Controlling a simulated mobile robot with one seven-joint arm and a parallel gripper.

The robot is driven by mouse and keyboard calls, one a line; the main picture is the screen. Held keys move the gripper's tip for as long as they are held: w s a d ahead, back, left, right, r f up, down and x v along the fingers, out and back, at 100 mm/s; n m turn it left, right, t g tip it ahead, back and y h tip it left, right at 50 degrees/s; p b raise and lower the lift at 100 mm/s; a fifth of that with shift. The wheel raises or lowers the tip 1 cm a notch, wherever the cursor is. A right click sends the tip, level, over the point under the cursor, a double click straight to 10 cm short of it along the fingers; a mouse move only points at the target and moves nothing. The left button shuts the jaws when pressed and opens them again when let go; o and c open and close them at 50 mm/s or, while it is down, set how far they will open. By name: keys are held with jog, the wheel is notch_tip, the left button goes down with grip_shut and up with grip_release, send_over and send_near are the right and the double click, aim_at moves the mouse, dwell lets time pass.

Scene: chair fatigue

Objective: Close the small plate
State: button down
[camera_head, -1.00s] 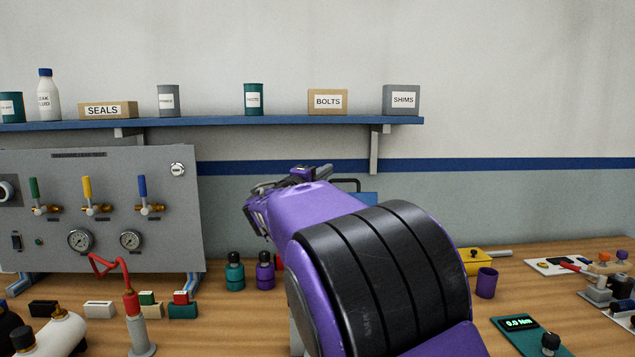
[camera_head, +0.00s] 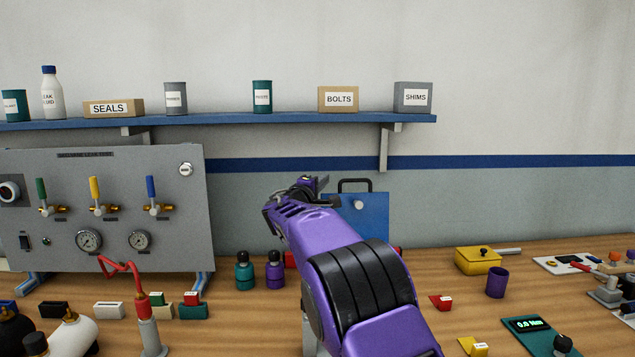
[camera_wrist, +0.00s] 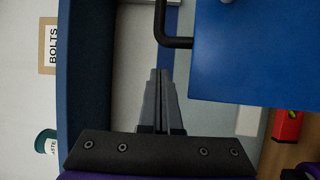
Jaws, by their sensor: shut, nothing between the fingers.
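A blue plate (camera_head: 372,217) with a black bar handle (camera_head: 355,183) on its top edge stands at the back of the bench, partly hidden by my arm. A small round pale knob is near its top. In the wrist view, the blue plate (camera_wrist: 258,55) fills the upper right, and its black handle (camera_wrist: 163,38) is just beyond my fingertips. My gripper (camera_wrist: 158,74) is shut and empty, close to the handle; I cannot tell whether it touches. In the head view, my gripper (camera_head: 316,184) is left of the handle.
A wall shelf (camera_head: 250,119) with boxes and bottles runs above. A grey gauge panel (camera_head: 110,215) is at the left. Teal and purple bottles (camera_head: 275,270) stand left of the plate.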

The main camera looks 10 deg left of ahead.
jog(key=shift+s+d+f+b, duration=0.1)
jog(key=shift+s+d+b, duration=0.1)
jog(key=shift+s+d, duration=0.4)
jog(key=shift+s+d+b, duration=0.15)
jog(key=shift+s+d, duration=0.15)
jog(key=shift+d, duration=0.5)
jog(key=shift+s, duration=0.2)
